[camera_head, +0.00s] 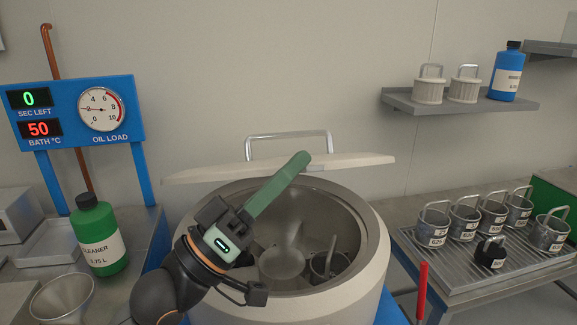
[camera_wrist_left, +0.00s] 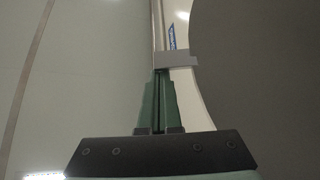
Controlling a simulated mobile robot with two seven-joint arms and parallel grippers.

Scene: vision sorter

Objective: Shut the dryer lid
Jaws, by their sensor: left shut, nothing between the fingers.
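The dryer (camera_head: 372,275) is an open cream drum at the centre; metal baskets show inside its bowl. Its pale lid (camera_head: 355,162) is raised above the back of the rim and seen nearly edge-on, with a grey bar handle (camera_head: 290,136) above it. My left gripper (camera_head: 302,158) has green fingers, shut and empty, reaching across the bowl to overlap the lid's edge. I cannot tell whether the tips touch it. In the left wrist view the shut fingers (camera_wrist_left: 158,88) point at a pale edge beside a dark round area. The right gripper is out of view.
A green cleaner bottle (camera_head: 96,236) and a funnel (camera_head: 62,300) stand left, below a blue display panel (camera_head: 78,110). At right, a draining rack (camera_head: 460,270) holds several metal baskets. A wall shelf (camera_head: 460,104) is above. A red-handled rod (camera_head: 422,290) stands front right.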

